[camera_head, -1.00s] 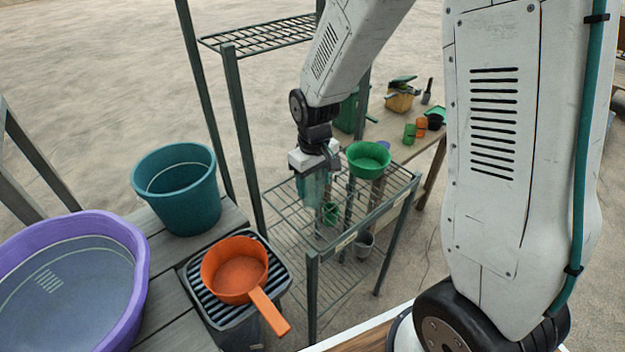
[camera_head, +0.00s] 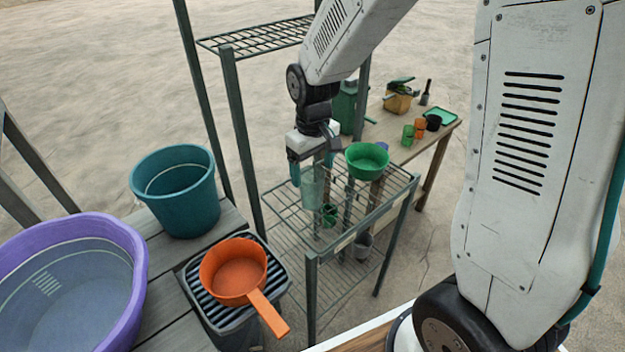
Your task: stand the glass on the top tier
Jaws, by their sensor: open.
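The glass (camera_head: 312,188), a pale green see-through tumbler, stands upright, apparently on the wire tier (camera_head: 282,205) of the metal rack. My gripper (camera_head: 311,170) is open, pointing down, with one teal finger on each side of the glass's upper part. Whether a finger touches the glass cannot be told. A higher wire tier (camera_head: 262,38) sits at the back left of the rack and looks empty.
A green bowl (camera_head: 367,159) is close right of my gripper. A green cup (camera_head: 330,216) and a grey pot (camera_head: 363,246) show lower down. An orange pan (camera_head: 236,272), teal bucket (camera_head: 178,200) and purple tub (camera_head: 75,228) are at left.

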